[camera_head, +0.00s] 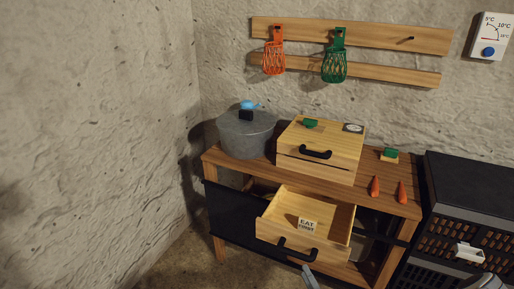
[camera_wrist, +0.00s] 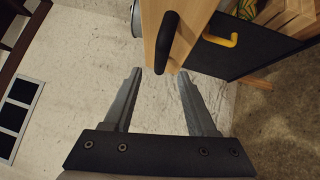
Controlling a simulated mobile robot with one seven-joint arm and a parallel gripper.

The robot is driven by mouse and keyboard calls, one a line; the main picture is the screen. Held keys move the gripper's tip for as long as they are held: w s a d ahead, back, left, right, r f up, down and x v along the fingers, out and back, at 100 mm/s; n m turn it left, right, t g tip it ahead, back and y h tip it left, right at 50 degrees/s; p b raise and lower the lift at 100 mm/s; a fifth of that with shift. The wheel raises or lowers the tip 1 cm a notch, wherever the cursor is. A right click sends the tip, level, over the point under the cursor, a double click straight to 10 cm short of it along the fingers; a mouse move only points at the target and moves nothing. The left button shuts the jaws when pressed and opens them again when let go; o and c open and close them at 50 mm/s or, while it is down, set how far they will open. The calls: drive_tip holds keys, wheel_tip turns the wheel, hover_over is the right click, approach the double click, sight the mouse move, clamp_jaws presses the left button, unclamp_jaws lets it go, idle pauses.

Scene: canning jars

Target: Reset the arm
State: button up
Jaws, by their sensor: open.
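My gripper (camera_wrist: 160,76) is open. Its two grey fingers show in the wrist view, with nothing held between them. The pulled-out wooden drawer (camera_head: 280,236) has a black handle (camera_head: 297,253) on its front. In the wrist view, a black handle on a wooden panel (camera_wrist: 167,42) lies just beyond the fingertips; I cannot tell whether they touch. In the camera_head view, a grey piece of my arm or gripper shows at the bottom edge below the drawer handle. Most of my arm is outside that view.
An "EAT FIRST" card (camera_head: 307,224) lies in the open drawer. The cabinet top (camera_head: 340,188) bears a grey pot (camera_head: 245,136), a wooden box (camera_head: 318,168) and two carrots (camera_head: 375,186). A black crate stack (camera_head: 470,185) stands right. Nets hang from a wall rack (camera_head: 375,36).

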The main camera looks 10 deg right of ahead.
drive_tip(key=s+a+r+n+g+y, duration=0.2)
drive_tip(key=s+a+r+n+g, duration=0.15)
drive_tip(key=r+n+g, duration=0.55)
drive_tip(key=s+a+r+n+g+y, duration=0.25)
drive_tip(key=a+r+n+g, duration=0.2)
drive_tip(key=n, duration=0.85)
drive_tip(key=s+a+r+n+g+y, duration=0.2)
drive_tip(key=s+a+r+n+g, duration=0.15)
drive_tip(key=r+n+g, duration=0.55)
drive_tip(key=s+d+r+n+t+h+p, duration=0.1)
drive_tip(key=s+r+n+t+h+p, duration=0.1)
drive_tip(key=r+n, duration=0.4)
drive_tip(key=s+d+r+n+t+h+p, duration=0.2)
drive_tip(key=s+r+n+t+h+p, duration=0.1)
drive_tip(key=r, duration=0.7)
drive_tip(key=s+d+r+n+t+h+p, duration=0.1)
drive_tip(key=s+r+n+t+h+p, duration=0.1)
drive_tip(key=r+n+t+h+p, duration=0.2)
wheel_tip(320, 180, up, 5)
drive_tip(key=n+h, duration=0.2)
drive_tip(key=n, duration=0.3)
drive_tip(key=shift+s+d+f+n, duration=0.15)
drive_tip(key=shift+s+d+n, duration=0.05)
drive_tip(key=shift+s+n, duration=0.1)
